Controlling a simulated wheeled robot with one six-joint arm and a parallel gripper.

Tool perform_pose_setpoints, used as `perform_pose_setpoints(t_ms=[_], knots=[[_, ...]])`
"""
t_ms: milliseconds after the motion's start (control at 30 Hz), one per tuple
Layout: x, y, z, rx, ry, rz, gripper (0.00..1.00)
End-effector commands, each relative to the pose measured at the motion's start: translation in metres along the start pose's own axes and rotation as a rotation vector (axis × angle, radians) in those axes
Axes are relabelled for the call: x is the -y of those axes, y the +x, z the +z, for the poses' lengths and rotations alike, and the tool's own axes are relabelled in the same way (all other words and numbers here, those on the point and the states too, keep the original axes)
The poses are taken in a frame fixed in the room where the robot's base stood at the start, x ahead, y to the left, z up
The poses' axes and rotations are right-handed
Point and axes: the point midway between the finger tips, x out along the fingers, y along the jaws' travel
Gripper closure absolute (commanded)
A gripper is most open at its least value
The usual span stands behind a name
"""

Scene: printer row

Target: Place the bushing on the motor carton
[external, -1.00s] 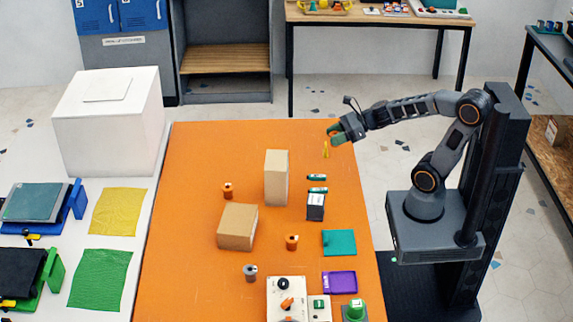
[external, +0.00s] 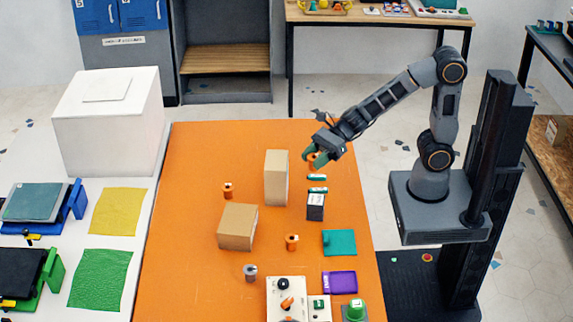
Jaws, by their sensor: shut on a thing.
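My gripper (external: 312,160), with green fingers, is over the far right part of the orange table, right of the tall carton. It is shut on a small orange piece (external: 314,157), which looks like a bushing and is partly hidden by the fingers. A tall tan carton (external: 277,178) stands upright, and a lower brown carton (external: 238,227) sits nearer the camera. I cannot tell which is the motor carton. Similar orange spool-shaped pieces stand left of the tall carton (external: 228,191) and right of the low carton (external: 292,242).
A dark box with a white top (external: 315,207) and small green-and-white items (external: 317,183) lie below my gripper. A grey spool (external: 250,272), teal pad (external: 339,242), purple tray (external: 339,282) and control box (external: 286,299) are nearer. The table's left side is clear.

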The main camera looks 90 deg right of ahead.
Motion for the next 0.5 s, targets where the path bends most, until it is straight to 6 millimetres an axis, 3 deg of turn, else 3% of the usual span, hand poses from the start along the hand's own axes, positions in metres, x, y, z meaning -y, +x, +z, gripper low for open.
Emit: perform_pose_setpoints(t_ms=[33, 233, 500], knots=[[-0.012, 0.014, 0.017, -0.005, -0.008, 0.028, 0.84], [-0.030, 0.060, 0.041, -0.003, -0.015, 0.038, 0.84], [-0.002, 0.080, 0.054, -0.001, 0.015, -0.038, 0.84]])
